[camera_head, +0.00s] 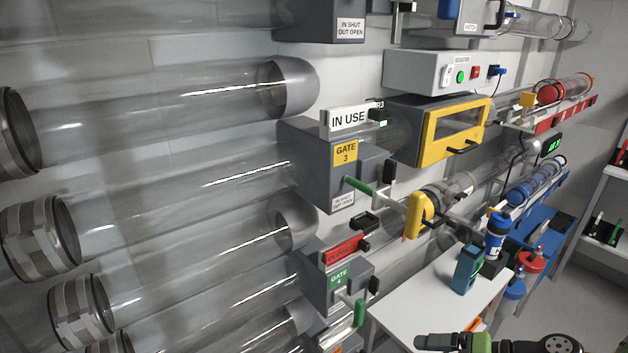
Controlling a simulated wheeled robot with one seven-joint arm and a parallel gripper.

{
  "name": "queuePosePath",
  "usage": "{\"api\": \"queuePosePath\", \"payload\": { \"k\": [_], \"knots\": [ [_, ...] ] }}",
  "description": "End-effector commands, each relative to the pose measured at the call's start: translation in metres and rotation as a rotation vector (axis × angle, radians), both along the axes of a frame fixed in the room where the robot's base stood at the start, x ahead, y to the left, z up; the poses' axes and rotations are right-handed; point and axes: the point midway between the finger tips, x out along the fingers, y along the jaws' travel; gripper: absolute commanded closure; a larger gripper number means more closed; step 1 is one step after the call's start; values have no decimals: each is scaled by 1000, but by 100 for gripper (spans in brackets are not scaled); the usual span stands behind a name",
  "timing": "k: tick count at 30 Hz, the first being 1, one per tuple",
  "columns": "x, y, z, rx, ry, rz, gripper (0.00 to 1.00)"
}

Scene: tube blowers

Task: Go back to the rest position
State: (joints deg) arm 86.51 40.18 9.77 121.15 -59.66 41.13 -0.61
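My gripper (438,341) shows at the bottom edge, right of centre, dark with a green band behind it. It points left and is partly cut off by the frame, so I cannot tell whether its fingers are open or shut. I see nothing held in the visible part. It appears in front of the white table (405,312), apart from the gates on the wall.
Large clear tubes (190,100) fill the left side. A yellow-framed hatch (428,140) and the gate 4 box (322,283) are nearby. A teal holder (466,270) stands on the table.

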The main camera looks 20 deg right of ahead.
Motion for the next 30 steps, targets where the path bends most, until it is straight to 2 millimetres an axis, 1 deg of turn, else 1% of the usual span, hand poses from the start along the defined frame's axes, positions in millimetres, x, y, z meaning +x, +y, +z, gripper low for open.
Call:
{"api": "queuePosePath", "payload": {
  "k": [1, 2, 4, 5, 6, 8, 9, 11, 12, 14, 15, 18, 21, 25, 30],
  "knots": [
    [7, 16, 12, -61, 46, 64, 17],
    [10, 25, 17, -99, 76, 100, 17],
    [15, 50, 32, -209, 147, 189, 17],
    [17, 61, 39, -265, 176, 227, 17],
    [17, 77, 51, -346, 210, 277, 17],
    [15, 100, 69, -471, 246, 342, 17],
    [12, 114, 82, -553, 259, 376, 17],
    [4, 134, 102, -674, 261, 418, 17],
    [-3, 146, 116, -751, 252, 437, 17],
    [-16, 163, 136, -857, 224, 456, 17],
    [-25, 172, 150, -922, 194, 461, 17],
    [-51, 187, 178, -1041, 105, 457, 17],
    [-71, 192, 194, -1098, 24, 442, 17],
    [-83, 192, 201, -1120, -26, 428, 17],
    [-84, 192, 201, -1121, -27, 425, 17]
  ]
}}
